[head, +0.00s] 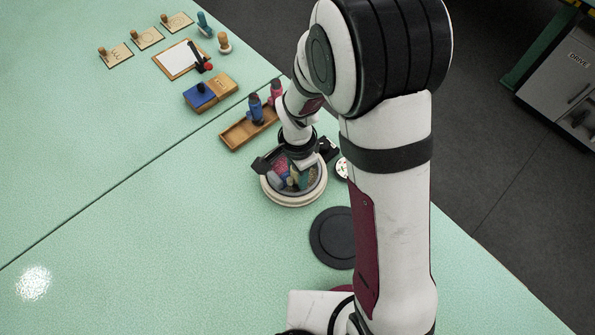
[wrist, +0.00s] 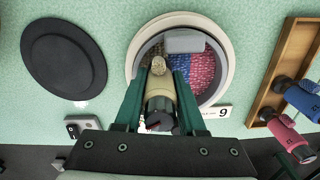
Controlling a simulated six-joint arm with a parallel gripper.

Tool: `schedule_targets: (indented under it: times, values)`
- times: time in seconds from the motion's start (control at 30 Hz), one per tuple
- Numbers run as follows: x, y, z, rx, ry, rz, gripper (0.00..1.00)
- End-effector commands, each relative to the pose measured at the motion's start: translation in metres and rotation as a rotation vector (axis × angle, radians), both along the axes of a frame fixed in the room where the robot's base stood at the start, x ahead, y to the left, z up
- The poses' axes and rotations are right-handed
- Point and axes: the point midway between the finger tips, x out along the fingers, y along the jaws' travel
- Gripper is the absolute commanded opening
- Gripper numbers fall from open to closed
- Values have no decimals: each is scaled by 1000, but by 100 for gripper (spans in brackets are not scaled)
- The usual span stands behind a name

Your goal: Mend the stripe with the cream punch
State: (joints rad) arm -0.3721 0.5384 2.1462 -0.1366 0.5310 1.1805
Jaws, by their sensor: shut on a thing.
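My gripper (wrist: 158,88) is shut on the cream punch (wrist: 160,92), its green fingers on either side. The punch points into the round pale-rimmed hoop (wrist: 134,52), which also shows in the head view (head: 293,202). The hoop holds textured bands, one blue (wrist: 178,60) and one pink (wrist: 202,68). A knobbly tan patch shows at the punch's far end; I cannot tell if the punch touches the cloth. In the head view my gripper (head: 297,168) is over the hoop and hides part of it. The stripe's damaged spot cannot be made out.
A grey block (wrist: 185,41) lies at the hoop's edge. A wooden tray (head: 238,135) with a blue punch (head: 256,108) and a pink punch (head: 276,92) stands beside the hoop. A black disc (head: 332,238) lies nearby. Stamps and a clipboard (head: 180,62) are farther back.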

Motion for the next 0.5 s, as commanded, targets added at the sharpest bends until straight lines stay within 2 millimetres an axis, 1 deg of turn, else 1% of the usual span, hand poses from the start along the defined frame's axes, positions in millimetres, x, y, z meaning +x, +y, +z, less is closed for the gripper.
schedule_targets:
  times: [0.1, 0.5]
  values:
    - [1, 0, 14, 2, -4, -1, 0]
    - [1, 0, 58, 2, -4, 0, 0]
